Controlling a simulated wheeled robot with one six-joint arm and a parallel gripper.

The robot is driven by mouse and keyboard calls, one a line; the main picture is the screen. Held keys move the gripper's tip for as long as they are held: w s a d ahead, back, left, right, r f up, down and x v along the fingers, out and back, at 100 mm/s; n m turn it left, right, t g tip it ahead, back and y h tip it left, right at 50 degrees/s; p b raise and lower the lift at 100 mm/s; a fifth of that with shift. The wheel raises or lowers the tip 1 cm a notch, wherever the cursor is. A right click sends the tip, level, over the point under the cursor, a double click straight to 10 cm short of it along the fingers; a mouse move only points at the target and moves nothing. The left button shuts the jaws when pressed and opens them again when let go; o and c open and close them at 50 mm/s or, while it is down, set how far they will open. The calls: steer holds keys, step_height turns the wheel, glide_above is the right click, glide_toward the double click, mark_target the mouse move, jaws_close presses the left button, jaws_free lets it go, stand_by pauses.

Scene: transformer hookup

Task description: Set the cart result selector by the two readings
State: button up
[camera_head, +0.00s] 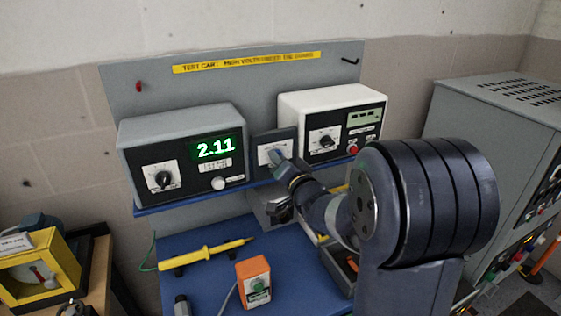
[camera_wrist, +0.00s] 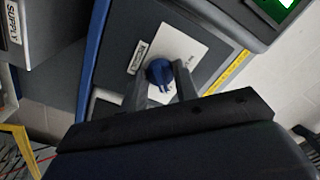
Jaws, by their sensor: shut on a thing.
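The result selector is a small dark box with a white plate (camera_head: 268,148), standing between the two meters on the cart's blue shelf. Its round blue knob (camera_wrist: 159,72) shows in the wrist view, between the fingertips of my gripper (camera_wrist: 160,84). My gripper (camera_head: 279,163) is shut on the knob; it hides part of the plate in the head view. The knob's pointer and the plate's marks are not legible. The left grey meter (camera_head: 183,117) reads 2.11 in green digits. The right white meter (camera_head: 322,95) has a small LCD (camera_head: 364,117), showing dark digits too small to read.
A grey cabinet (camera_head: 500,130) stands at the right. A yellow-framed box (camera_head: 38,270) is at the lower left.

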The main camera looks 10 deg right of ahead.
steer(key=o, duration=1)
steer(key=shift+c, duration=0.2)
steer(key=s+d+b, duration=0.2)
steer(key=s, duration=0.8)
steer(key=shift+s, duration=0.3)
steer(key=shift+w, duration=0.1)
steer(key=w+a+p, duration=0.2)
steer(key=w, duration=0.8)
steer(key=shift+w, duration=0.25)
